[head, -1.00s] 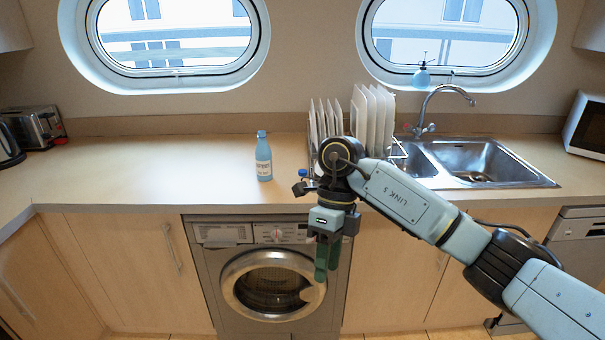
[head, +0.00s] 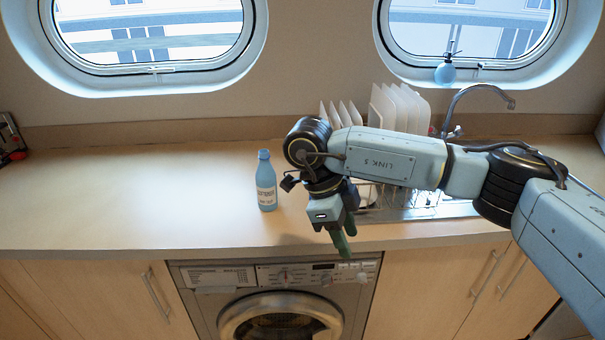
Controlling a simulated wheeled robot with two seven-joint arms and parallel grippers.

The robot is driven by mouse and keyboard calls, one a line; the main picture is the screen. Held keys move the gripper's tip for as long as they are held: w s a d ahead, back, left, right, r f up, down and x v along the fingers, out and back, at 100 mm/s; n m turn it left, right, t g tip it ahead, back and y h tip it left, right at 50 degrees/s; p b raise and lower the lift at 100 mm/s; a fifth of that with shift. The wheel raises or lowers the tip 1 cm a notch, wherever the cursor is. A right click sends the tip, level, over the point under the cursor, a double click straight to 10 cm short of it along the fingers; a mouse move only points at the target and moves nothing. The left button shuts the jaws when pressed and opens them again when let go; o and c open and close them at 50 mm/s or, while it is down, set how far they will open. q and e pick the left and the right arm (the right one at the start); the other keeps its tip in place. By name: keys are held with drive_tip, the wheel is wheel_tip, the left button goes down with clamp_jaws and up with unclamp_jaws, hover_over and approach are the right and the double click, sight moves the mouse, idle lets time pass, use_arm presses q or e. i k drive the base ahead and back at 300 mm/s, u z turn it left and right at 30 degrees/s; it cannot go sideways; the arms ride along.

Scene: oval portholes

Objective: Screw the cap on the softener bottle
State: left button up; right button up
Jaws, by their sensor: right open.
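The softener bottle (head: 266,181) is light blue with a white label and stands upright on the counter (head: 140,190). My right gripper (head: 343,242), with green fingers, hangs pointing down at the counter's front edge. It is right of the bottle and nearer to me, apart from it. It is open, and I see nothing between its fingers. I do not make out a separate cap in this view; my right arm and gripper cover part of the counter right of the bottle. My left gripper is not in view.
A dish rack with white plates (head: 399,107) stands behind my right arm, beside the sink tap (head: 480,92). A washing machine (head: 282,300) sits under the counter. The counter left of the bottle is clear up to an appliance (head: 10,138) at the far left.

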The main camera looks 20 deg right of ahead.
sight(266, 176)
drive_tip(key=i, duration=1.15)
